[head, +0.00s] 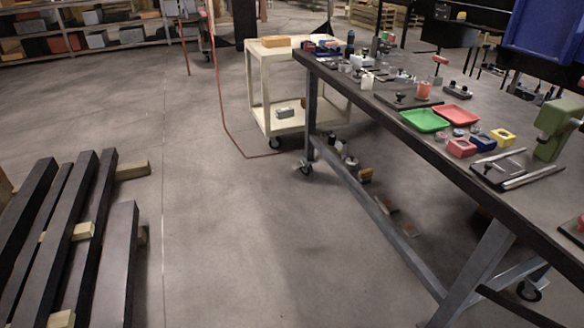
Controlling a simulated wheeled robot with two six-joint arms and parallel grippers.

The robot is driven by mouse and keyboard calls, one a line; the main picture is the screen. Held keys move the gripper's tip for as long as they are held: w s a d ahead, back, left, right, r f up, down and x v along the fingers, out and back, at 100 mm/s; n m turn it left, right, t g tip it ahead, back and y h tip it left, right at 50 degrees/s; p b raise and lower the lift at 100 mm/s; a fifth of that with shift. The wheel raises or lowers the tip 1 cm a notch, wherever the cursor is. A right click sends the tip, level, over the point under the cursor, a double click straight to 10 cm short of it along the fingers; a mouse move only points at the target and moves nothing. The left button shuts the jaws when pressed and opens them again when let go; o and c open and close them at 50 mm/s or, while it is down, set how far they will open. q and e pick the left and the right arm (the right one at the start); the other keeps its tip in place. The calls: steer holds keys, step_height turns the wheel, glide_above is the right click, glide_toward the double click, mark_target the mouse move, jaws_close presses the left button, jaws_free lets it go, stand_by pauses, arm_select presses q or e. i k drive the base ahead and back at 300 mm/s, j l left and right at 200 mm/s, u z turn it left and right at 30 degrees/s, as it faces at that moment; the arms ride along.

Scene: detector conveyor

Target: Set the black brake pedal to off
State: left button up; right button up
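I cannot make out a black brake pedal with certainty in the head view. Dark wheeled casters show under the workbench (345,96), one at its far left leg (304,166) and one at the near right (530,290). Another caster (275,143) is under the cream cart. Any pedal on these casters is too small to tell, and so is its setting. Neither of my grippers is in view.
The cream cart (262,95) stands behind the bench's far end. Dark beams (118,262) on wooden blocks lie at the lower left. The bench top holds a green tray (424,121), a red tray (456,115) and small parts. The floor (215,225) between is clear; a red hose (222,110) crosses behind.

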mark_target(298, 165)
steer(key=i+j+u, duration=0.35)
steer(key=i+u, duration=0.15)
steer(key=i, duration=0.25)
steer(key=i+j+u, duration=0.1)
steer(key=i, duration=0.7)
steer(key=i+j+u, duration=0.15)
steer(key=i, duration=0.7)
steer(key=i+z, duration=0.3)
steer(key=z, duration=0.15)
steer(key=i+j+z, duration=0.25)
steer(key=z, duration=0.15)
steer(key=i+j+z, duration=0.3)
steer(key=z, duration=0.15)
steer(key=i+j+z, duration=0.2)
steer(key=j+z, duration=0.2)
